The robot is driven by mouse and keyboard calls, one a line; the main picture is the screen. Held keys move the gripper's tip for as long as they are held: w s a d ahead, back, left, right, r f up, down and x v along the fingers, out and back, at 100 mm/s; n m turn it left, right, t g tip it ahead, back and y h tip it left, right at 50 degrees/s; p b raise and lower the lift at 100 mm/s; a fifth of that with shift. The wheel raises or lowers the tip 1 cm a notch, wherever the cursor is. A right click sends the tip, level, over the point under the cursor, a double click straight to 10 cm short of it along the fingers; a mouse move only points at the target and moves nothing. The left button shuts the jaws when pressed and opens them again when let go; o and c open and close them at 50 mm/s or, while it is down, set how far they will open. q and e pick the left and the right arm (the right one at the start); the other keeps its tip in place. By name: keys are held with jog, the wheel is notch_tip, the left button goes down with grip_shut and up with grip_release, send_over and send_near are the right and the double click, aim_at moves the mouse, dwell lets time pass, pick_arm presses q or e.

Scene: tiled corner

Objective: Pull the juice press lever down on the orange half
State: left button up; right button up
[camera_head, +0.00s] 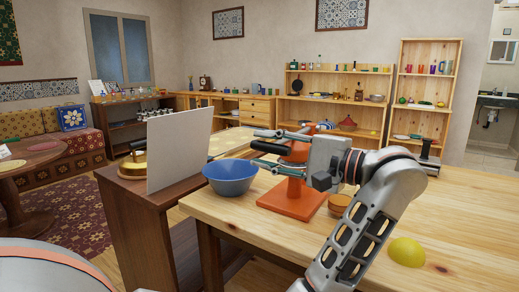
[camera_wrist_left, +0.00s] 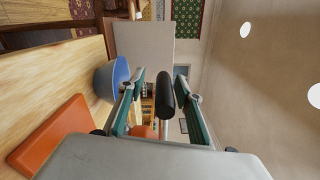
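The juice press stands on the wooden table, with an orange base (camera_head: 292,197) and an upright orange post; my gripper covers much of its upper part. The base also shows in the left wrist view (camera_wrist_left: 48,138). My left gripper (camera_head: 262,140) reaches leftward at the height of the press top. In the left wrist view its green-sided fingers (camera_wrist_left: 160,82) are apart, with the black lever handle (camera_wrist_left: 166,95) between them and a gap visible on each side. I cannot make out the orange half on the press. My right gripper is not in view.
A blue bowl (camera_head: 230,177) stands left of the press base. A small orange-brown bowl-like object (camera_head: 340,202) is partly behind my arm. A yellow lemon-like fruit (camera_head: 406,251) lies at right. A pale upright panel (camera_head: 180,148) stands on the dark cabinet at left.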

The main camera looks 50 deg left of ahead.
pick_arm(q)
jog(key=v, duration=1)
jog(key=shift+d, duration=0.1)
dwell(1.9)
